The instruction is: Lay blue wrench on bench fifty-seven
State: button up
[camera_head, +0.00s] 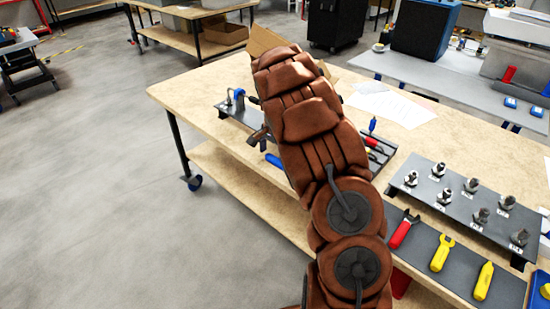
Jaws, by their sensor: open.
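A wooden bench (205,88) on wheels stands in front of me; no number can be read on it. A blue handle (275,161) shows at the bench's front edge, just left of my brown arm. It may be the blue wrench, but the arm hides the rest. My gripper (258,137) shows only in part, as dark finger pieces left of the arm, above the bench's front edge. It is open. The blue handle lies just below it in the picture; I cannot tell whether they touch.
A rack of metal fittings (458,201) and a grey mat (463,268) with red and yellow tools are at right. A tool tray (388,156) is partly behind my arm. A plate with a blue device (238,98) sits at left. Open floor lies left.

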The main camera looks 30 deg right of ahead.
aim_at(275, 160)
notch_tip(275, 160, up, 11)
jog(key=b, duration=0.1)
jog(key=shift+r, duration=0.15)
jog(key=s+a+r+n+g, duration=0.15)
jog(key=s+a+n, duration=0.35)
jog(key=s+a, duration=0.7)
jog(key=s+a+r+n, duration=0.2)
jog(key=s+a+n, duration=0.45)
jog(key=s, duration=0.85)
jog(key=s+a+f+n, duration=0.4)
jog(key=s+a, duration=0.1)
jog(key=s, duration=0.6)
jog(key=shift+s+a, duration=0.1)
notch_tip(275, 160, up, 6)
jog(key=p, duration=0.6)
